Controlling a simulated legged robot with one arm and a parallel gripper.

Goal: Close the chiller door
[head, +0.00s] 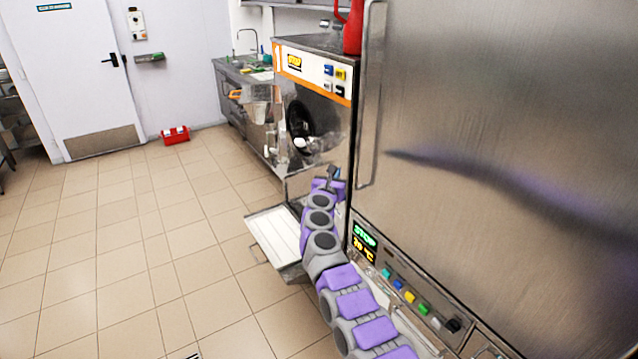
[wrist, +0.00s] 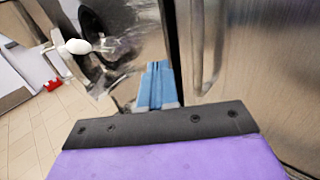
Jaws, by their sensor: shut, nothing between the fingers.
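The chiller door (head: 500,130) is the big brushed steel panel filling the right of the head view, with a long vertical handle (head: 370,100) near its left edge. I cannot tell whether it is fully shut. It also fills the right of the wrist view (wrist: 265,70). My gripper (head: 334,172) is left of the door's lower left edge, in front of the batch freezer. In the wrist view its blue fingers (wrist: 157,82) are together and empty, pointing towards the dark gap between the freezer and the steel panel. I see no clear contact with the door.
The batch freezer (head: 310,70) has a dark round opening and a white-tipped lever. A pale tray-like flap (head: 275,235) juts out low over the floor. A control panel (head: 420,300) sits below the door. A red jug (head: 353,28) stands on top.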

